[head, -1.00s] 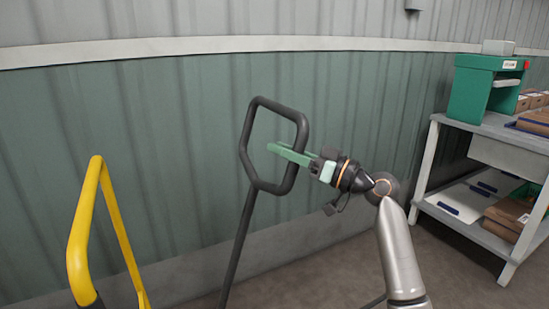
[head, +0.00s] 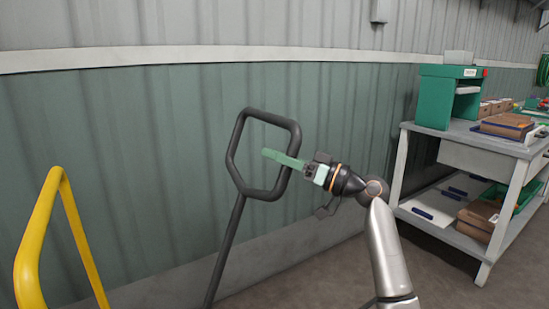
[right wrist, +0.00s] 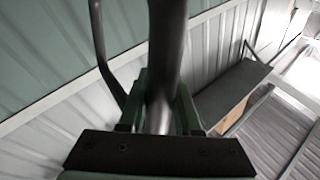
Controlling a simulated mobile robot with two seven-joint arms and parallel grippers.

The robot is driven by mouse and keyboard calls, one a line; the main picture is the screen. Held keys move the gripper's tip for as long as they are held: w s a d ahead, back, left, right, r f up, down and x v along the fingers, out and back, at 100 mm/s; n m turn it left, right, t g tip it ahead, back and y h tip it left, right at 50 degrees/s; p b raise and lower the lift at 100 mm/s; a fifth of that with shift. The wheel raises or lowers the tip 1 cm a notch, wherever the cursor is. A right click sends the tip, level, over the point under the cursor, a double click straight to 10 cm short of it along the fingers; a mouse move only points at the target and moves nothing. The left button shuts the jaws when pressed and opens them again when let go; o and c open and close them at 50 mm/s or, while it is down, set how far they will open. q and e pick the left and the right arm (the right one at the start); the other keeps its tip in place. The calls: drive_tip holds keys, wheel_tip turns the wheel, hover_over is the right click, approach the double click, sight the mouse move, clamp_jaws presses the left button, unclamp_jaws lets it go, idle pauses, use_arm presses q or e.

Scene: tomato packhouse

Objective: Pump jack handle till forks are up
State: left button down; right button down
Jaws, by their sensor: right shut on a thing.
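The jack handle (head: 233,215) is a dark bar with an angular loop on top, leaning slightly to the right in the head view. My right gripper (head: 272,156) has green fingers and is shut on the right side of the loop. In the right wrist view the dark handle bar (right wrist: 166,50) runs between the two fingers of the right gripper (right wrist: 163,98). The jack's forks and body are out of view. My left gripper is not in view.
A yellow rail (head: 37,235) stands at the lower left. A ribbed wall (head: 130,150) is behind the handle. At the right stands a bench (head: 470,143) with a green box-shaped device (head: 436,97) and trays. Bare floor shows between the handle and bench.

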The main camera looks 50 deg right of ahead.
drive_tip(key=shift+f, duration=0.25)
drive_tip(key=c, duration=0.9)
unclamp_jaws()
drive_tip(key=o, duration=0.3)
drive_tip(key=shift+r, duration=0.2)
drive_tip(key=v, duration=1.2)
drive_tip(key=shift+s+b, duration=0.25)
drive_tip(key=shift+b, duration=0.05)
